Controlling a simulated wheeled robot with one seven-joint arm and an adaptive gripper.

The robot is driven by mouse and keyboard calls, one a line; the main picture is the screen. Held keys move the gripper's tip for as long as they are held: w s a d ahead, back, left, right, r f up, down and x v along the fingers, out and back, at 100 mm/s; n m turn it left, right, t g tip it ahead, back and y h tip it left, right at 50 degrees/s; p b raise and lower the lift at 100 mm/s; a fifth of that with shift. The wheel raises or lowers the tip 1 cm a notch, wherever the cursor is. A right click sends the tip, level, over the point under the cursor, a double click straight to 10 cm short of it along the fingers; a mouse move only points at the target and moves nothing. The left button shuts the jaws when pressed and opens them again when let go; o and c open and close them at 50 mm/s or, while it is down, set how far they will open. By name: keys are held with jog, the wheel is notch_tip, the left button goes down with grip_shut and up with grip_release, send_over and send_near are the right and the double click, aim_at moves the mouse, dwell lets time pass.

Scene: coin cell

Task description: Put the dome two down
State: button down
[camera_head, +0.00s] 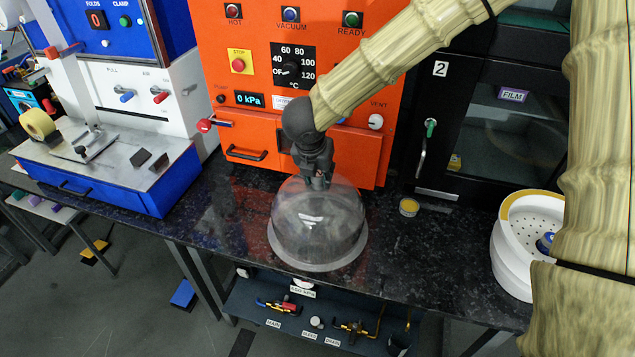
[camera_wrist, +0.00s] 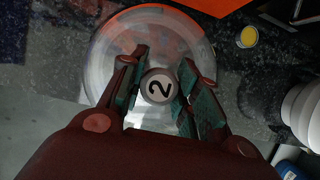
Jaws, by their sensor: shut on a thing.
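The dome two is a clear glass-like dome (camera_head: 318,235) with a pale rim, upright at the front edge of the dark speckled counter (camera_head: 440,255). I cannot tell whether its rim touches the counter. In the wrist view the dome (camera_wrist: 105,60) shows as a round clear shape, with a knob marked "2" (camera_wrist: 159,87) at its centre. My gripper (camera_head: 318,178) is above the dome and shut on its top knob. In the wrist view the fingers of my gripper (camera_wrist: 160,90) stand on both sides of the knob.
An orange vacuum oven (camera_head: 340,150) stands right behind the dome. A small yellow-topped tin (camera_head: 409,207) lies to the right. A white perforated round vessel (camera_head: 515,245) stands further right. A blue and white press (camera_head: 110,175) is at left. A shelf with valves (camera_head: 310,315) is below the counter.

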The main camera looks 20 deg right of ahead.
aim_at(318, 185)
jog(key=shift+f+p, duration=0.5)
jog(key=shift+f, duration=1.35)
jog(key=c, duration=1.1)
grip_release()
jog(key=shift+o, duration=0.2)
jog(key=b+v, duration=0.2)
jog(key=v, duration=1)
jog(key=shift+w, duration=0.1)
